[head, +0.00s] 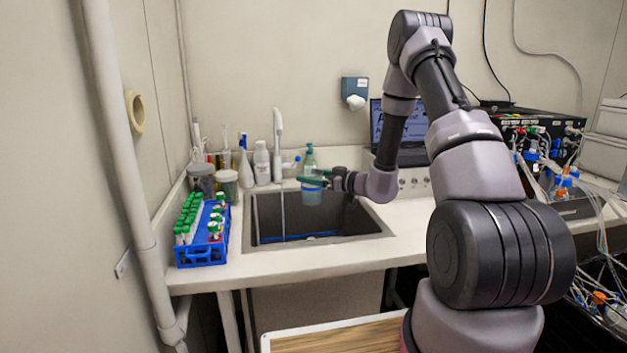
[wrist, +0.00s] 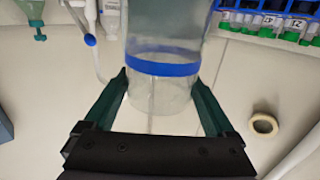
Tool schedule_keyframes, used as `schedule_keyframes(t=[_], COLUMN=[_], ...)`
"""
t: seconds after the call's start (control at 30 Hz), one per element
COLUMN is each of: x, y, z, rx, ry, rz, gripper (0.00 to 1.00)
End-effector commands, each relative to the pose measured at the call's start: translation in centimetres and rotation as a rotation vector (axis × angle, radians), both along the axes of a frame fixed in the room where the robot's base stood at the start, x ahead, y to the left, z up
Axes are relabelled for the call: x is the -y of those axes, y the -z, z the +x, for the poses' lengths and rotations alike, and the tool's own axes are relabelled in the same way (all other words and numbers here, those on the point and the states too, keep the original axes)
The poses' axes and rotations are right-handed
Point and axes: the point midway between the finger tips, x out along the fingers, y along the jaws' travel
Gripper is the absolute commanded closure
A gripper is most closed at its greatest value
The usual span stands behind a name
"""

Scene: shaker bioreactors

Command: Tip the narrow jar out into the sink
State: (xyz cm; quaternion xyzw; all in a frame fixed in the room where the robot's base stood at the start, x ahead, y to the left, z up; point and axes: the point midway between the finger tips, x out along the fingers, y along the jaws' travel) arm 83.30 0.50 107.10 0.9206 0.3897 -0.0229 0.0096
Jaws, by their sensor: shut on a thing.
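My gripper (head: 314,181) is shut on a clear jar with a blue band; the jar (head: 312,195) hangs below the fingers. The sink (head: 265,217) is a dark basin set into the white counter, and the jar appears over its back part. In the wrist view the jar (wrist: 165,28) stands between the two green fingers of my gripper (wrist: 162,88). The surroundings are inverted in that view, and the jar's rounded closed end points up in the room, so it looks upside down. Its mouth is out of the wrist view. I cannot tell whether liquid remains inside.
A blue rack (head: 202,252) of green-capped tubes stands left of the sink. Several bottles, including a white one (head: 262,163), stand behind it, near the white tap (head: 278,140). A laptop (head: 410,122) and wired equipment (head: 540,130) are at the back right.

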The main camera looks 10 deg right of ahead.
Motion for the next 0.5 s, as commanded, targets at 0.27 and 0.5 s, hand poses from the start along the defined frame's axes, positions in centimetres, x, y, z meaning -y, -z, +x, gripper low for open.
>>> schedule_keyframes(t=[0.27,0.5], x=[0.3,-0.2], y=[0.0,0.2], z=[3.2,3.3], rx=[0.002,0.155], ry=[0.0,-0.001], rz=[-0.001,-0.15], gripper=[0.78,0.78])
